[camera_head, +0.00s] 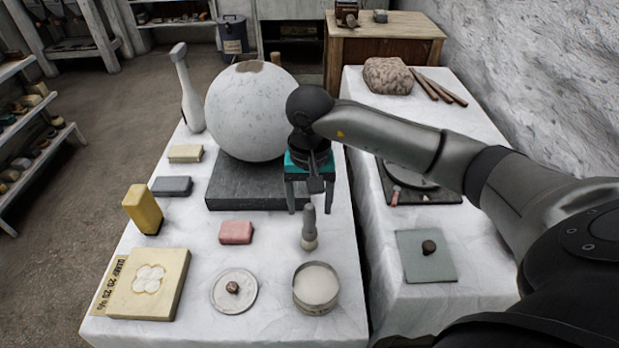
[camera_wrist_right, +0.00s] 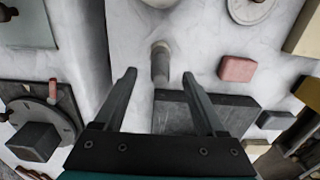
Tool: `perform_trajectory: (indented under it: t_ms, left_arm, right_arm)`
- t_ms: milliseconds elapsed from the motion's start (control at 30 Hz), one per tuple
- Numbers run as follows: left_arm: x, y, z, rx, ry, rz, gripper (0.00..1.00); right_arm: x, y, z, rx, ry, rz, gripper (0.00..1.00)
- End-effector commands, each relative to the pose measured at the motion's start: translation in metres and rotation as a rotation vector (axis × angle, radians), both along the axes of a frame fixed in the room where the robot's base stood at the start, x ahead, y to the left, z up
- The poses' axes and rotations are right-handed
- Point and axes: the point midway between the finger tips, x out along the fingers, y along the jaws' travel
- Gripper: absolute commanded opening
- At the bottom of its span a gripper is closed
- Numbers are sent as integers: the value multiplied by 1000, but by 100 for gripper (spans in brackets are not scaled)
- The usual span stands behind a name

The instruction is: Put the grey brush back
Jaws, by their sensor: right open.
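The grey brush (camera_head: 309,228) stands about upright on the white-covered table, in front of the dark slab's right end. It has a grey handle on top and a paler end at the bottom. In the right wrist view the brush (camera_wrist_right: 160,64) shows between the two fingertips. My right gripper (camera_head: 310,208) is open, pointing down, with its fingers on either side of the top of the brush handle. I cannot tell whether they touch it. The right gripper's fingers also show in the wrist view (camera_wrist_right: 159,75). My left gripper is not in view.
A large plaster sphere (camera_head: 250,112) rests on a dark slab (camera_head: 235,196) beside my gripper. A round tin (camera_head: 316,288) stands in front of the brush, and a pink block (camera_head: 236,232) lies to its left. A second table (camera_head: 385,305) is right, past a narrow gap.

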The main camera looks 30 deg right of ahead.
Motion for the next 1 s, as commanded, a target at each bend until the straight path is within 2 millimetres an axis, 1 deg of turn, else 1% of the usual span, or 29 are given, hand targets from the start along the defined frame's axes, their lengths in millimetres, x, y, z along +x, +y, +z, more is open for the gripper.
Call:
perform_trajectory:
  t_ms: [33, 200, 400, 567, 867, 967, 1000]
  left_arm:
    - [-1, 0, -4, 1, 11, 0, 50]
    - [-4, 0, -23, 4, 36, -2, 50]
    - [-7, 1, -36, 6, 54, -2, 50]
    - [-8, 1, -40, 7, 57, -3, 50]
    - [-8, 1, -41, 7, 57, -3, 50]
    - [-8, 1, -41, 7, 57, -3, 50]
    - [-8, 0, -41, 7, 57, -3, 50]
  right_arm:
    - [1, 0, 11, 1, -3, 0, 73]
    - [1, 0, 31, 0, -1, 0, 73]
    - [0, 0, 45, 0, -1, 0, 73]
    - [0, 0, 49, 1, 0, -1, 73]
    - [0, 1, 48, 4, 0, -1, 73]
    - [-1, 13, 45, 50, -4, -9, 73]
    - [-1, 25, 43, 93, -4, -18, 73]
